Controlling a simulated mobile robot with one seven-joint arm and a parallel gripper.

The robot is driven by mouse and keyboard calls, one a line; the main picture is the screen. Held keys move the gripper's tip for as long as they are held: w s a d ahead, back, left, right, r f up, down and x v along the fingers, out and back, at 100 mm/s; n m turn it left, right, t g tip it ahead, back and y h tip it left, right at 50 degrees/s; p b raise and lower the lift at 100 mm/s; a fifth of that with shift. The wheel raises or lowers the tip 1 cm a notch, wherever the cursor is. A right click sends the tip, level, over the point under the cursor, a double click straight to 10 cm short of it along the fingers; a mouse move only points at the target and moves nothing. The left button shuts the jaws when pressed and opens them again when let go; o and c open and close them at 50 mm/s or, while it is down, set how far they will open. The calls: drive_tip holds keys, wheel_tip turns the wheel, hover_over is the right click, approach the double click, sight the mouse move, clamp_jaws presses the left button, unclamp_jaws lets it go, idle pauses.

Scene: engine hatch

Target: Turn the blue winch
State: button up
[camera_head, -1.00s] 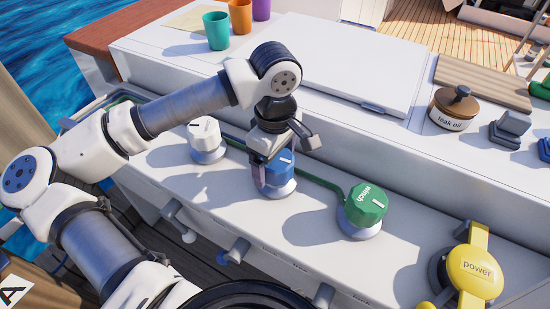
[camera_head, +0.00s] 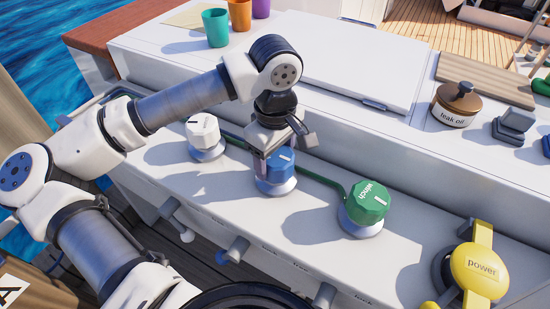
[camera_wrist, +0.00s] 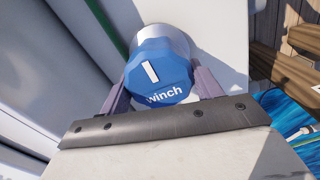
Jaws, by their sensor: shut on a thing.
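The blue winch (camera_head: 281,165) is a faceted blue knob with a white mark, on a pale round base on the white ledge. In the wrist view the blue winch (camera_wrist: 158,78) shows its white line and the word "winch". My gripper (camera_head: 274,165) reaches down over it from above. In the wrist view my gripper's fingers (camera_wrist: 161,92) sit on both sides of the knob, shut on it. Part of the knob's left side is hidden by a finger in the head view.
A white knob (camera_head: 203,131) stands to the left and a green winch knob (camera_head: 369,203) to the right on the same ledge. A yellow power switch (camera_head: 480,268) is at lower right. A teak oil jar (camera_head: 455,105) and several cups, one teal (camera_head: 216,27), stand on the upper deck.

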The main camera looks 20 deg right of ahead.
sight(276, 153)
drive_tip(key=m+b, duration=0.3)
drive_tip(key=shift+f, duration=0.2)
drive_tip(key=shift+w+d+r+m+b, duration=0.1)
drive_tip(key=shift+m+b, duration=0.45)
drive_tip(key=shift+m, duration=0.4)
drive_tip(key=shift+r+m+b, duration=0.1)
drive_tip(key=shift+m+b, duration=0.4)
drive_tip(key=shift+m, duration=0.45)
drive_tip(key=o, duration=1)
wheel_tip(276, 153, up, 14)
drive_tip(key=p, duration=0.2)
drive_tip(key=shift+p, duration=0.3)
